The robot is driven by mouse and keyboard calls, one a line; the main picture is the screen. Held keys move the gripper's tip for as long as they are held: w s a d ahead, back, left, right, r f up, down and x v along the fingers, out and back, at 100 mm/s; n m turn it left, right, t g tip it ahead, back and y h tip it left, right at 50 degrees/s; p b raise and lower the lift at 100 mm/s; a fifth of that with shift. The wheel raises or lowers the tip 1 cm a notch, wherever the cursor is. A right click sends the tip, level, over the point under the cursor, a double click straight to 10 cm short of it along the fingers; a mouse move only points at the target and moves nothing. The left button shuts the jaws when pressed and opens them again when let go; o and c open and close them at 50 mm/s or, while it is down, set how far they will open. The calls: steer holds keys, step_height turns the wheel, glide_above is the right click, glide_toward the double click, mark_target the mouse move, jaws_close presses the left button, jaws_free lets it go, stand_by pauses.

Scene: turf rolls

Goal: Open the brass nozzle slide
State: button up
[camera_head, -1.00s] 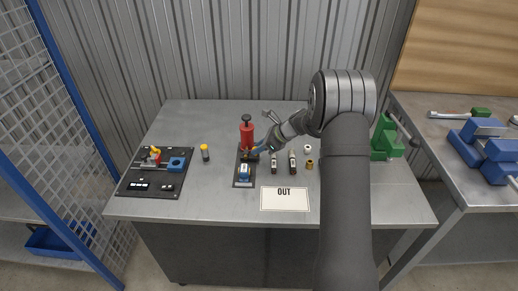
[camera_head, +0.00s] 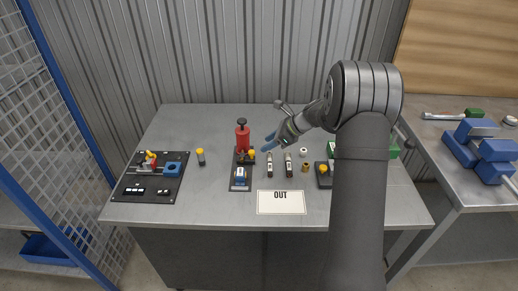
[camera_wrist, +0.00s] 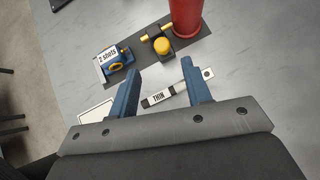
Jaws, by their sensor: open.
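A red cylinder (camera_head: 242,138) with a black knob on top stands on a dark plate (camera_head: 240,185). At its foot is a dark block with a yellow knob (camera_wrist: 162,46) and a short brass piece (camera_wrist: 151,37), likely the nozzle slide. Its exact position cannot be told. A blue device labelled "2 shots" (camera_wrist: 113,58) sits on the same plate. My gripper (camera_wrist: 160,67) is open and empty, a little above the table. In the head view my gripper (camera_head: 270,142) is just right of the red cylinder, apart from it.
A strip labelled "THIN" (camera_wrist: 158,99) lies below my fingers. A similar strip (camera_head: 289,165), a white ring (camera_head: 303,152) and a brass piece (camera_head: 305,167) are to the right. A white "OUT" card (camera_head: 281,203) lies in front. A black board (camera_head: 150,190) is at left.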

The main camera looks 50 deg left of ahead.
steer(key=v, duration=0.9)
steer(key=shift+d+r, duration=0.2)
steer(key=shift+w, duration=0.1)
steer(key=t+h, duration=0.2)
steer(key=h, duration=0.2)
glide_toward(253, 152)
steer(key=x, duration=0.8)
steer(key=shift+a+f, duration=0.2)
steer(key=shift+f, duration=0.05)
steer(key=shift+c, duration=0.5)
